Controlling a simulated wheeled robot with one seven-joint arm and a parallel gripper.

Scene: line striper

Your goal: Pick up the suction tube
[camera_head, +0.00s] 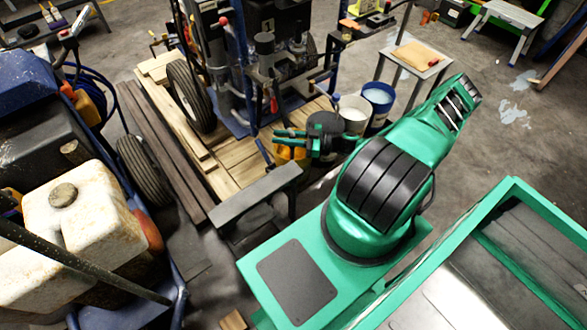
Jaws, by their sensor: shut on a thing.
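My green arm reaches up and back from the lower right, and its end comes down in the middle of the head view. My gripper (281,140) is small there, with green fingers pointing left beside the striper machine. The fingers are closed on a thin dark piece, the suction tube (264,151), which shows just left of the fingertips. Most of the tube is hidden or too small to make out. A yellow-orange container (291,156) shows just below the fingers; I cannot tell whether the tube touches it.
The line striper (265,60) with its wheel (191,96) stands on wooden planks (235,160) behind the gripper. A white bucket (354,113) and a blue bucket (377,103) stand close to its right. A second cart with a dirty white tank (82,222) fills the left.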

